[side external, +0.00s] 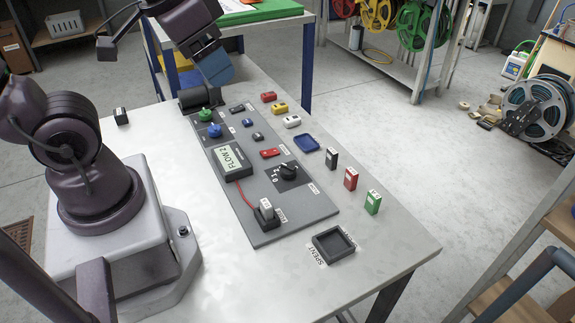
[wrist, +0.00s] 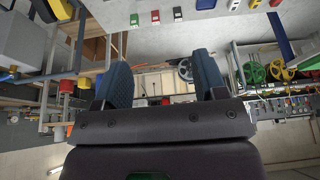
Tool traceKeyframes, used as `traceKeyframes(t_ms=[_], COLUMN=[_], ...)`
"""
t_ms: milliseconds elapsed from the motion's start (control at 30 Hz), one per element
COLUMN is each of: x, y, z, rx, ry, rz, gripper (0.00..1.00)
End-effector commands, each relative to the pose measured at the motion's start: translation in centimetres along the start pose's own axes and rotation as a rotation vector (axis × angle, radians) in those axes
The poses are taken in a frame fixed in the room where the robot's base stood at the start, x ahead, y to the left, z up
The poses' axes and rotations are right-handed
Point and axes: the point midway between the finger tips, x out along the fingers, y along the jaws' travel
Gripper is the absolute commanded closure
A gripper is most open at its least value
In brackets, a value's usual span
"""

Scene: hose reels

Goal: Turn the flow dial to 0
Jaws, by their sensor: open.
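The flow dial (side external: 289,170) is a black knob on a dark square plate on the grey panel (side external: 262,232), with small white numerals beside it. Which numeral it points at is too small to tell. A display (side external: 232,160) left of the dial reads what looks like "FLOW 2". My gripper (side external: 217,68) is raised near the back of the table, well away from the dial. In the wrist view, the two blue fingers of my gripper (wrist: 161,62) are apart with nothing between them. The dial does not show clearly in the wrist view.
The panel also bears a green knob (side external: 205,115), a blue knob (side external: 215,131), a red switch (side external: 270,153) and a white plug (side external: 266,208) with a red cord. Upright black, red and green blocks stand right of the panel. A dark tray (side external: 318,243) lies near the front edge.

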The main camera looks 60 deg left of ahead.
Motion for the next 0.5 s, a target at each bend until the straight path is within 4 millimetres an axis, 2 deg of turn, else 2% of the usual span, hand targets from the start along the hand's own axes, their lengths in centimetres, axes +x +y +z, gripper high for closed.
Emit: traceKeyframes(t_ms=[233,367,500], x=[6.3,10.3,15.2], y=[-2.4,-3.7,-4.9], z=[-2.0,-3.1,-3.9], rx=[0.023,0.125,0.273], ry=[-0.256,-0.358,-0.44], rz=[-0.049,-0.03,0.03], gripper=[0.35,0.35,0.35])
